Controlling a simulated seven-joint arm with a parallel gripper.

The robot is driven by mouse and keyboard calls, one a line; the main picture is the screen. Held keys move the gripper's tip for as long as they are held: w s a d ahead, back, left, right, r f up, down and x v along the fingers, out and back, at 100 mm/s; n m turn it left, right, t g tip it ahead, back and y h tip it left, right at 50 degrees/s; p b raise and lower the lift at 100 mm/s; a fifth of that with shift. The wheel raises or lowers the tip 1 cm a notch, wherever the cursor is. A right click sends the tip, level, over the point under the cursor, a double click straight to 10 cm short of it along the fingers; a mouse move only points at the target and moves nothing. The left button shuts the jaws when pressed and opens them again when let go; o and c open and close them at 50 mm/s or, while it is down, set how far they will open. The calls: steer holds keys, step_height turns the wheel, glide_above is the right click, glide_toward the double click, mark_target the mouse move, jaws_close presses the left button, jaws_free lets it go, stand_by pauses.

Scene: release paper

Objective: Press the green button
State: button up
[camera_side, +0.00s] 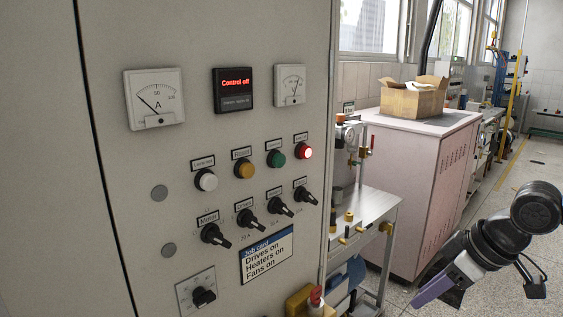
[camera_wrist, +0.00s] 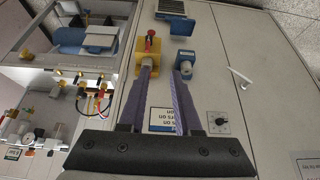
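The green button (camera_side: 276,159) sits in the upper row of buttons on the grey control panel (camera_side: 135,215), between a yellow button (camera_side: 244,170) and a lit red one (camera_side: 305,152). It is not visible in the wrist view. My gripper (camera_side: 432,292) is at the lower right of the side view, well apart from the panel. In the wrist view my two purple fingers (camera_wrist: 163,75) stand apart with a gap between them, so it is open and empty.
A white button (camera_side: 206,180) and several black knobs (camera_side: 281,206) are near the green button. A display (camera_side: 233,90) reads "Control off". A yellow box with a red emergency knob (camera_side: 315,297) juts out low on the panel. A metal bench (camera_side: 370,215) stands beside the cabinet.

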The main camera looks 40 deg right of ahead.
jaws_close()
stand_by(1.4)
